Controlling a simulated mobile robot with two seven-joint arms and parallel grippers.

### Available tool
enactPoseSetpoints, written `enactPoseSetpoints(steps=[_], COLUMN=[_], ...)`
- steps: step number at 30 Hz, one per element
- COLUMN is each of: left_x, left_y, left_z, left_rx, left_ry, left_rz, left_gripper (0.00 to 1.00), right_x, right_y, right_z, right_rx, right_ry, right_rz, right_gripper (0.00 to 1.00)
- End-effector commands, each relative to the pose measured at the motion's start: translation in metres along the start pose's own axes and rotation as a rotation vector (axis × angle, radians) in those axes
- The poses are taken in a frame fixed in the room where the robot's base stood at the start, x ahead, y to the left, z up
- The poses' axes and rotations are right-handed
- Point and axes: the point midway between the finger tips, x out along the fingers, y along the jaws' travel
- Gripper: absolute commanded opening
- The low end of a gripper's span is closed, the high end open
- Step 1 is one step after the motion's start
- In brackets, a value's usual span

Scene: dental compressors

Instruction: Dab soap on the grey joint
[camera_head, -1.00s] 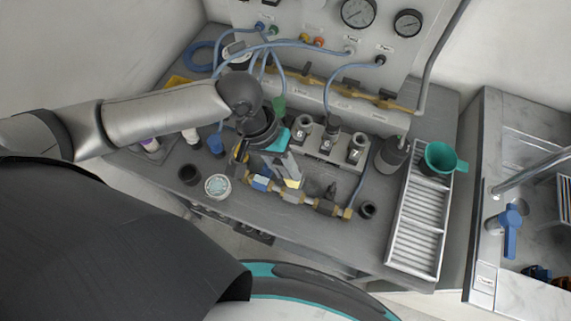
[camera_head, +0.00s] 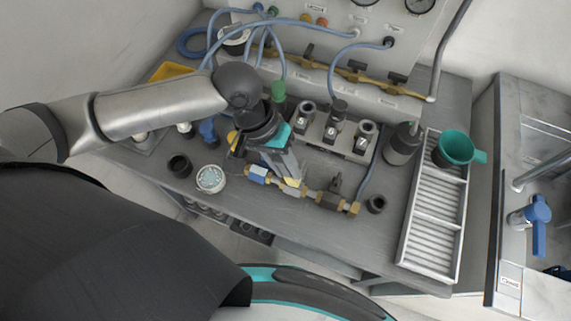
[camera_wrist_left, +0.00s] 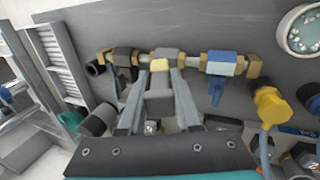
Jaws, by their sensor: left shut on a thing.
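My left gripper (camera_head: 284,163) points down over the front pipe run, shut on a small grey block with a yellow tip (camera_wrist_left: 158,65). In the left wrist view the gripper's fingers (camera_wrist_left: 160,80) close on both sides of the block. The yellow tip overlaps the grey joint (camera_wrist_left: 168,53), between a blue joint (camera_wrist_left: 222,63) and a dark joint (camera_wrist_left: 125,58). I cannot tell whether it touches. The grey joint is partly hidden in the head view (camera_head: 290,190). A round white dish (camera_head: 210,179) with pale blue foamy contents, likely soap, stands to the left. My right gripper is not in view.
Three grey cylinders in a block (camera_head: 330,130) stand behind the pipe run. A slatted tray (camera_head: 434,215) with a green funnel (camera_head: 458,148) is at the right. A dark cup (camera_head: 180,165) stands near the dish. Blue hoses (camera_head: 290,24) cross behind. The bench front is clear.

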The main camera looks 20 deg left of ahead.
Motion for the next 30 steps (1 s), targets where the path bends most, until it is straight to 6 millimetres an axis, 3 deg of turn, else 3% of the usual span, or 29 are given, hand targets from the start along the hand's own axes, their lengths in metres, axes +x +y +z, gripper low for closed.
enactPoseSetpoints(steps=[30], left_x=[0.0070], left_y=[-0.0025], left_z=[0.0001], left_rx=[-0.001], left_ry=[-0.001], left_rz=[0.000], left_gripper=[0.00], right_x=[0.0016], right_y=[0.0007], right_z=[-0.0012], right_rx=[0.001], right_ry=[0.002], right_rz=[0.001], right_gripper=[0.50])
